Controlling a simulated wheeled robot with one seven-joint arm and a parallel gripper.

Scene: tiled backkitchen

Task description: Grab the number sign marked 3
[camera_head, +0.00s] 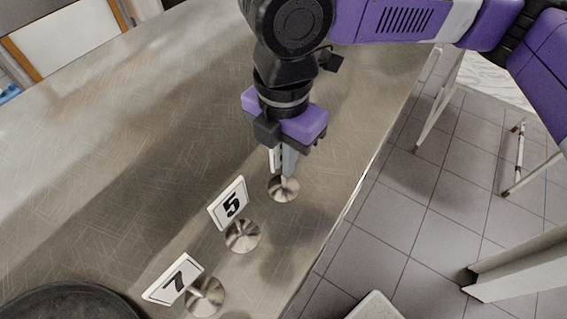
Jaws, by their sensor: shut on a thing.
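My gripper (283,160) points down over the steel table (130,140) near its right edge. It is shut on a number sign with a round metal base (284,189). A narrow strip of that sign's white plate shows beside the fingers; its number is hidden. The base is on or very close to the table; I cannot tell which. The sign marked 5 (229,204) stands just below and left of it on its own round base. The sign marked 7 (174,280) stands further toward the lower left. No 3 is readable.
A dark round pan or tray (65,305) lies at the lower left. The table's left and middle parts are bare. The table edge drops to a tiled floor (400,220) on the right. A whitish object (375,308) shows at the bottom, beyond the table edge.

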